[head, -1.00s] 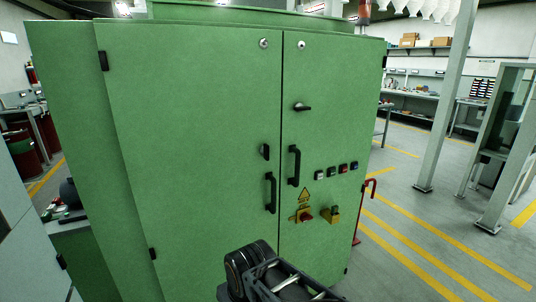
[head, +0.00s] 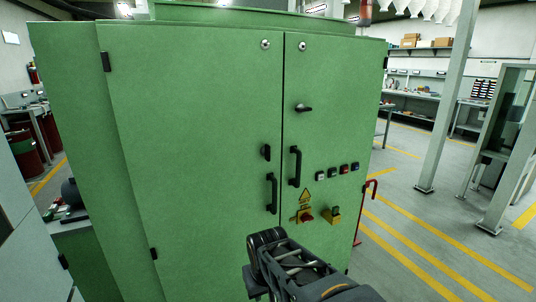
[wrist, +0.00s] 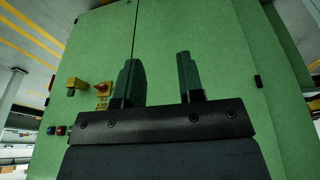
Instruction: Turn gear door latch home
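A green cabinet (head: 190,120) with two doors stands in front of me. The right door carries a black latch (head: 304,107) lying roughly level, its end to the right. The left door has a second small black latch (head: 266,152), roughly upright, beside the seam. I cannot tell which one is the gear door latch. Neither latch can be made out in the wrist view. My gripper (wrist: 160,78) is open and empty in the wrist view, with green cabinet face between its fingers. In the head view my arm is low in front of the doors, below both latches; the fingertips cannot be made out.
Black pull handles (head: 272,193) (head: 295,166) stick out beside the seam. A red-and-yellow switch (head: 306,216), a yellow-green switch (head: 334,214) and a button row (head: 344,169) are on the right door. A grey post (head: 446,100) and open floor lie to the right.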

